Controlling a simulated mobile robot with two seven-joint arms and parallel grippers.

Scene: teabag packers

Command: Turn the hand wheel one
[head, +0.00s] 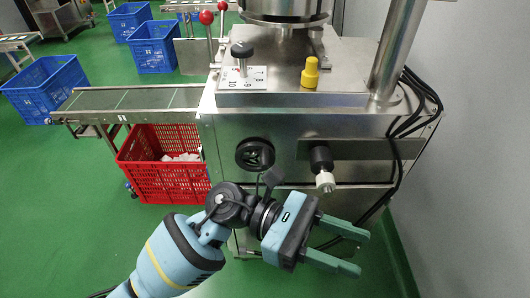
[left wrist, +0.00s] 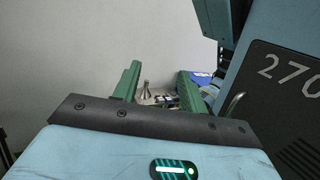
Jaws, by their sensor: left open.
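A black hand wheel (head: 255,155) is mounted on the front face of the steel machine (head: 300,118) in the head view. My left gripper (head: 362,253) is open and empty, its two green fingers pointing right. It is in front of the machine, below and to the right of the hand wheel, and apart from it. The left wrist view shows the same green fingers (left wrist: 158,82) spread, with nothing between them that I can see held. My right gripper is not in view.
A white-tipped black knob (head: 324,172) sticks out right of the wheel. Black cables (head: 397,130) hang at the machine's right side, near a grey wall (head: 475,150). A red crate (head: 160,185) stands under the conveyor (head: 135,100) at left. Green floor is clear at lower left.

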